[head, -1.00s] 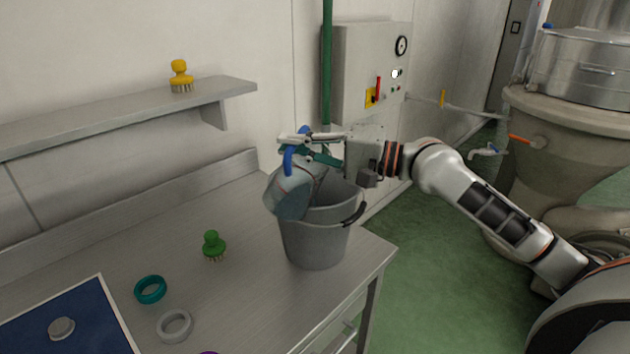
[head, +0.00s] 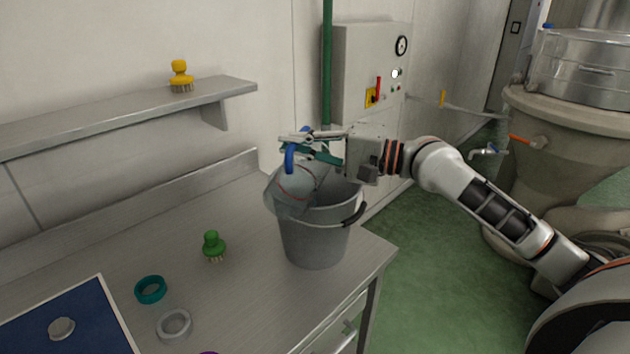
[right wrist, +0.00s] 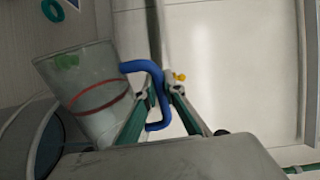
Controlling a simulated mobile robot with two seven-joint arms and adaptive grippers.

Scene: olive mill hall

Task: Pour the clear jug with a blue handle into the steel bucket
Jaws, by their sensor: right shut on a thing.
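The clear jug (head: 290,193) with a blue handle (head: 289,158) is tilted over the left side of the steel bucket (head: 313,240). The bucket stands upright near the table's right corner. My right gripper (head: 308,148) is shut on the jug's handle, above the bucket. The right wrist view shows the jug (right wrist: 88,88) with a red line around it, its blue handle (right wrist: 150,72) between the fingers, and the bucket's rim (right wrist: 40,135) at the lower left. The jug looks empty or nearly so. The bucket's inside is mostly hidden. My left gripper is not in view.
On the table (head: 245,300) are a green brush (head: 213,245), a teal ring (head: 150,289), a grey ring (head: 174,325) and a blue mat (head: 85,325) bearing a grey disc (head: 61,328). A shelf (head: 110,115) holds a yellow brush (head: 180,76). A control box (head: 365,60) hangs behind my arm.

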